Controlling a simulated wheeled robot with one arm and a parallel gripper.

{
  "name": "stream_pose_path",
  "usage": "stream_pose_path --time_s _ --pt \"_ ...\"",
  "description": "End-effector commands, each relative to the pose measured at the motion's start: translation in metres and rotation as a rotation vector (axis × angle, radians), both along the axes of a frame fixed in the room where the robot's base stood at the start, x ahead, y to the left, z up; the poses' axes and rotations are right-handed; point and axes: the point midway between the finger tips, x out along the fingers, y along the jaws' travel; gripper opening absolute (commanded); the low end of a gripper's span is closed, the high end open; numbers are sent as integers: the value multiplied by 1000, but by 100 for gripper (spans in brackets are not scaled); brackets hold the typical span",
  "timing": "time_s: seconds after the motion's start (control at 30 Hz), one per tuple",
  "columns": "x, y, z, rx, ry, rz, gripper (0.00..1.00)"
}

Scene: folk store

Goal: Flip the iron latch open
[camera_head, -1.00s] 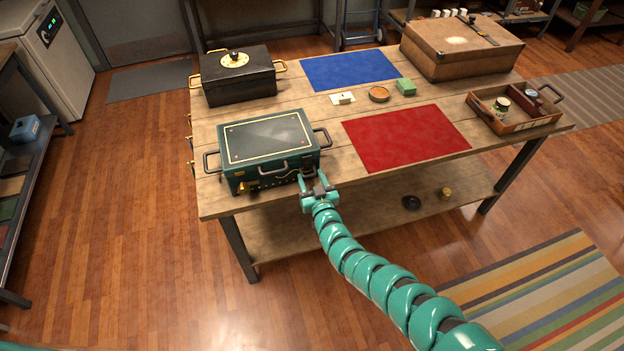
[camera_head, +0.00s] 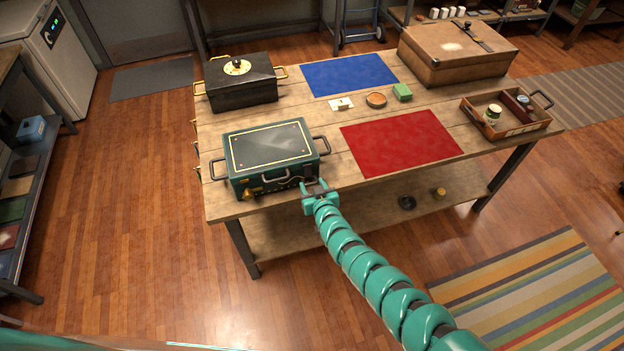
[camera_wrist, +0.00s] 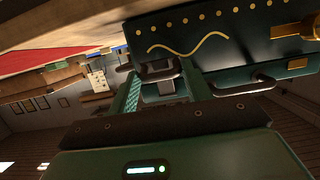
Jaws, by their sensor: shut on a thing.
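The green metal box (camera_head: 268,147) with a yellow-lined lid stands at the front left of the table, lid down. My gripper (camera_head: 315,186) is at the lower right of its front face in the head view. In the wrist view the box front (camera_wrist: 230,50) is dark green with gold studs and a wavy gold line. The grey iron latch (camera_wrist: 167,86) lies between the fingers of my gripper (camera_wrist: 160,72), which is shut on it. The fingers partly hide the latch, and its exact angle is hard to tell.
A front handle (camera_head: 278,176) and a brass fitting (camera_head: 247,194) are left of my gripper. A red mat (camera_head: 400,142) lies right of the box. A black box (camera_head: 240,85), a blue mat (camera_head: 348,74), a brown case (camera_head: 458,58) and a tray (camera_head: 510,130) are also on the table.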

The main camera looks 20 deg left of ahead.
Motion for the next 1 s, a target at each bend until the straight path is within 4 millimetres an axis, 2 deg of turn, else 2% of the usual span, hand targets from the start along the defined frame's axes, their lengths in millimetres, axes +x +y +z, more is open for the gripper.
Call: stream_pose_path --time_s 0.03,1.0 --pt "2 -4 6 -8 11 -8 26" --pt "-6 -5 21 -170 238 0 26"
